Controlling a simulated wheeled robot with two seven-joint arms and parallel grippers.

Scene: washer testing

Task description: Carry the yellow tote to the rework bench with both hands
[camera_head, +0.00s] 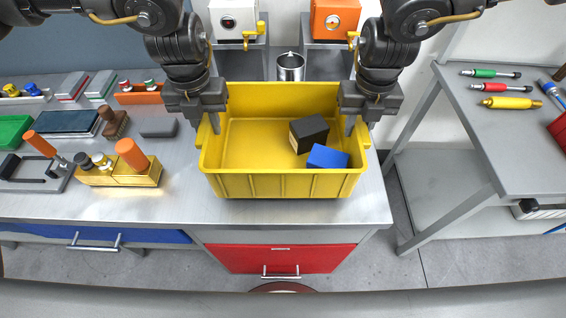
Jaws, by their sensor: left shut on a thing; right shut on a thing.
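The yellow tote (280,186) sits over the right end of the metal bench, in the middle of the head view. It holds a black block (309,131) with a tan side and a blue block (327,156), both toward its right side. My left gripper (213,122) is shut on the tote's left side wall. My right gripper (350,124) is shut on the tote's right side wall. The fingers partly hide the side rims. I cannot tell whether the tote's bottom touches the bench.
Left of the tote stand a brass block (118,174) and an orange-handled tool (41,145). A metal cup (290,67) is behind it. A grey table (500,110) with screwdrivers stands at right, across a floor gap.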

